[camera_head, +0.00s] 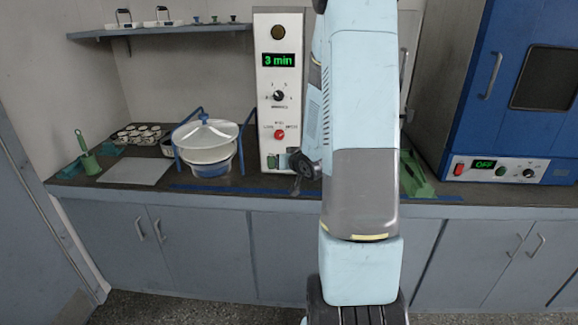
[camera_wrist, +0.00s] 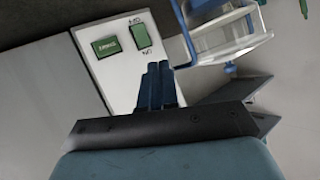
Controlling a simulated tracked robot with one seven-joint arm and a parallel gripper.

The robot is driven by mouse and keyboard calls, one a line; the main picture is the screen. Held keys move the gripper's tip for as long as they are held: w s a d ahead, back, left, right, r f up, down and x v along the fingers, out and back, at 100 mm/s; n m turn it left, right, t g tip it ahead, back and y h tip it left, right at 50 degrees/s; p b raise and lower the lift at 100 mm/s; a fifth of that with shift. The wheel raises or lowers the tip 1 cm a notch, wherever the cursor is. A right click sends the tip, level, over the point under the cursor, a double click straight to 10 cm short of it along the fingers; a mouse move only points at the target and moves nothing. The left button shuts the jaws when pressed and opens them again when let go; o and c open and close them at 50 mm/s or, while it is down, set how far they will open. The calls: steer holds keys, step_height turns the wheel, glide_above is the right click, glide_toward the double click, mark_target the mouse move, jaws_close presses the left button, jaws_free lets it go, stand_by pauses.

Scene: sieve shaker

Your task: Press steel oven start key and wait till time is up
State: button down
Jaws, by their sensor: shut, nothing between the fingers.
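The steel oven's white control panel (camera_head: 265,105) stands at the back, left of my arm. Its display (camera_head: 278,60) reads "3 min" in green. Below are a black knob (camera_head: 278,96) and a red knob (camera_head: 279,134). Two green keys show low on the panel in the wrist view: a wide, lettered one (camera_wrist: 106,46) and a narrower one (camera_wrist: 141,36) with small labels at its ends. My gripper (camera_head: 299,187) is shut and empty, low in front of the panel. In the wrist view its fingertips (camera_wrist: 157,68) are just below the narrower key; contact cannot be told.
A blue oven (camera_head: 455,130) with an "OFF" display stands at the right. A sieve stack with a clear lid (camera_head: 207,135) in a blue frame stands left of the panel. A shelf (camera_head: 165,29) hangs above.

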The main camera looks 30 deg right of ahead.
step_height(320, 180, down, 8)
steer(key=s+d+m+t+y, duration=0.1)
steer(key=s+m+t+y, duration=0.1)
steer(key=t, duration=0.1)
steer(key=shift+d+f+m+y, duration=0.25)
steer(key=shift+d+m+y, duration=0.1)
steer(key=shift+m+y, duration=0.05)
steer(key=shift+w, duration=0.1)
steer(key=shift+w+d, duration=0.85)
steer(key=shift+w, duration=0.35)
steer(key=shift+w+d, duration=0.8)
steer(key=shift+w, duration=0.4)
steer(key=shift+w+d, duration=0.85)
steer(key=shift+w, duration=0.35)
steer(key=shift+w+d+r, duration=0.1)
steer(key=shift+w+d, duration=0.1)
steer(key=shift+w, duration=0.1)
steer(key=shift+w+d, duration=0.3)
steer(key=shift+w, duration=0.1)
stand_by(0.4)
steer(key=shift+s+a, duration=0.5)
steer(key=shift+s, duration=0.25)
